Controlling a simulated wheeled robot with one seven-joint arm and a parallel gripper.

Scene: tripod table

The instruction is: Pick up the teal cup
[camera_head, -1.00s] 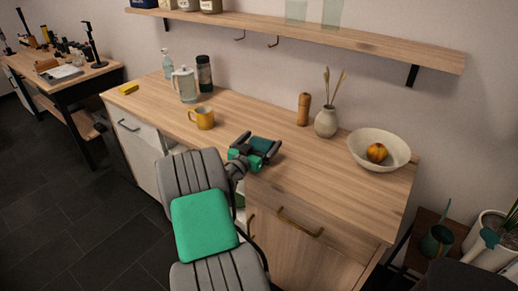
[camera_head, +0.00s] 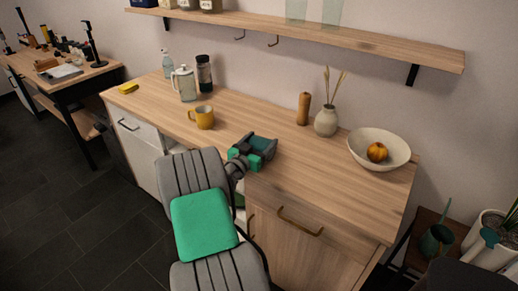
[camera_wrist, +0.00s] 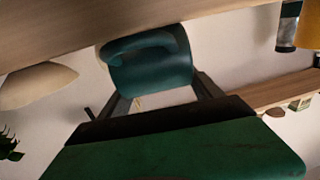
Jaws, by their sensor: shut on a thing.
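The teal cup (camera_wrist: 150,62) shows in the wrist view between the dark fingers of my gripper (camera_wrist: 148,84), which is shut on it. The wrist picture appears upside down, with the counter along its top. In the head view my gripper (camera_head: 262,147) is over the front middle of the wooden counter (camera_head: 330,200). The cup (camera_head: 260,144) is mostly hidden there by the fingers and shows only as a small dark teal patch. It is at or very near the counter top; I cannot tell whether it touches.
A yellow mug (camera_head: 204,117) stands left of my gripper, with a pale pitcher (camera_head: 186,84) and a dark jar (camera_head: 204,72) behind. A wooden grinder (camera_head: 304,108), a vase (camera_head: 326,121) and a white bowl (camera_head: 366,157) stand to the right. A shelf (camera_head: 330,34) hangs above.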

